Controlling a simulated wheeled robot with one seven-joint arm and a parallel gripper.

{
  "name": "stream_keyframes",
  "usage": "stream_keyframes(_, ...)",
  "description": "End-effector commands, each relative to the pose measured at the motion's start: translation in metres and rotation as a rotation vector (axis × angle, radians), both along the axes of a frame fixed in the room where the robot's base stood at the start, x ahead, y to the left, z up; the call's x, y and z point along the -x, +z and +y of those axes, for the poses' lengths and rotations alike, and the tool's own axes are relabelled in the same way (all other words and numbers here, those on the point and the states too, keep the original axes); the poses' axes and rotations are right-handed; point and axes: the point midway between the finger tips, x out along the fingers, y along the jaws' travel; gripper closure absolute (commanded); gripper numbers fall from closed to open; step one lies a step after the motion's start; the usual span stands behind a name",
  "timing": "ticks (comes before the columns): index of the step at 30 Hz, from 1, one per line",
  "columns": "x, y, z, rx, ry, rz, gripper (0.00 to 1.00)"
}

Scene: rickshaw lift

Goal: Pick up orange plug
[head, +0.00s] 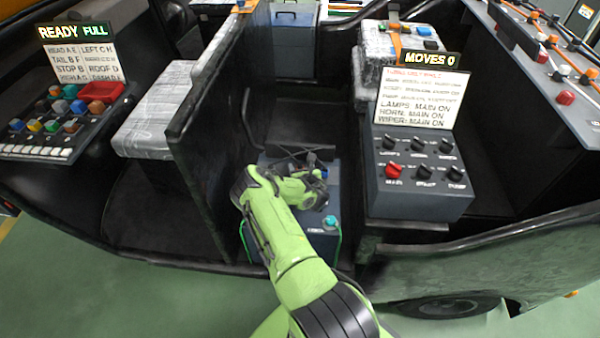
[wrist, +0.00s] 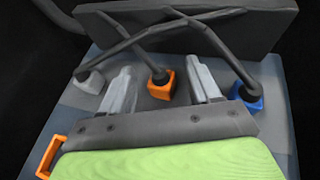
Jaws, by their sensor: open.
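The orange plug (wrist: 160,88) stands on a grey-blue box top in the wrist view, with a dark cable leading up from it. My gripper (wrist: 160,70) is open, with one pale finger on each side of the orange plug and visible gaps between. I cannot tell how far the fingertips are above the box top. In the head view my gripper (head: 313,188) is over the box (head: 270,222) in the footwell, and my arm hides the orange plug.
A blue plug (wrist: 247,98) stands just right of the right finger, and a light grey plug (wrist: 90,81) left of the left finger. Dark cables cross in front of a black panel (wrist: 190,25). A grey switch box (head: 418,195) stands right of my arm.

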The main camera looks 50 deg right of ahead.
Motion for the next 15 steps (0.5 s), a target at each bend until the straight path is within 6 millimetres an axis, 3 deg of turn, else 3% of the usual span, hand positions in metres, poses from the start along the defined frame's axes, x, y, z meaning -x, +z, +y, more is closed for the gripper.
stream_keyframes(3,-0.0105,-0.0076,-0.0070,0.001,-0.001,-0.001,0.38)
stream_keyframes(9,-0.0116,-0.0056,-0.0077,0.000,-0.001,0.000,0.38)
stream_keyframes(15,-0.0113,-0.0055,-0.0077,0.000,-0.001,0.000,0.67)
